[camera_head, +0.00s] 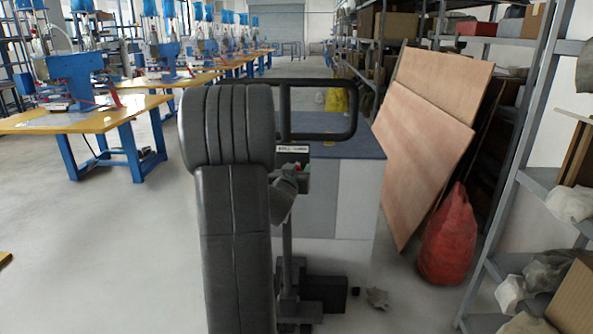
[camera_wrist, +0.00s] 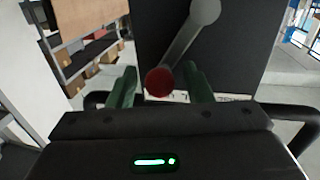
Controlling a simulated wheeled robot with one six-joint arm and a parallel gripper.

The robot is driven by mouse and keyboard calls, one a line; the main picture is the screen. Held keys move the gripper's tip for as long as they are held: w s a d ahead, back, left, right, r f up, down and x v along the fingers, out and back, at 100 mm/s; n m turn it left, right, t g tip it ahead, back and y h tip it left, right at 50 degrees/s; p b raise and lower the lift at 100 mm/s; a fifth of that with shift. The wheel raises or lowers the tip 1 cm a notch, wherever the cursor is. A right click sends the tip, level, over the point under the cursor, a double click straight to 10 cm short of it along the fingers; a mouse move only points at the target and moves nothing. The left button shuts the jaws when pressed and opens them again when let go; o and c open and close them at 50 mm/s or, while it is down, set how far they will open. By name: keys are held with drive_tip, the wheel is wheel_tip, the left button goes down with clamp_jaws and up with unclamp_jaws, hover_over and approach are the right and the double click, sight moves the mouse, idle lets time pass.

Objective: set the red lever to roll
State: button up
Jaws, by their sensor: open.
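The lever is a grey arm (camera_wrist: 187,38) with a round red knob (camera_wrist: 159,82) on a dark panel (camera_wrist: 240,55) in the wrist view. The knob is at the arm's lower-left end. My gripper (camera_wrist: 160,76) is open, with one green finger on each side of the knob and visible gaps between. A pale label (camera_wrist: 233,98) lies below the knob, partly hidden; its words are hard to read. In the head view a small label (camera_head: 288,149) and a bit of red (camera_head: 301,149) show beside my arm. My gripper is mostly hidden there.
A black handlebar loop (camera_head: 320,138) rises around the panel; it also shows in the wrist view (camera_wrist: 288,110). A blue-topped cabinet (camera_head: 345,148) stands behind. Wooden boards (camera_head: 425,140), a red sack (camera_head: 448,240) and shelving (camera_head: 520,140) line the right.

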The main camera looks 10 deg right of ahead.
clamp_jaws()
drive_tip(key=shift+a, duration=0.15)
drive_tip(key=n, duration=0.1)
drive_tip(key=a+n+p, duration=0.1)
drive_tip(key=n, duration=0.1)
drive_tip(key=shift+w+a+r+t, duration=0.15)
drive_tip(key=shift+w+r+t, duration=0.05)
drive_tip(key=shift+r+t, duration=0.1)
drive_tip(key=shift+w+a+r+n+t, duration=0.15)
drive_tip(key=shift+a+n, duration=0.35)
drive_tip(key=shift+n, duration=0.35)
drive_tip(key=shift+w+a+n+t, duration=0.15)
drive_tip(key=shift+a+n, duration=0.3)
drive_tip(key=shift+n, duration=0.4)
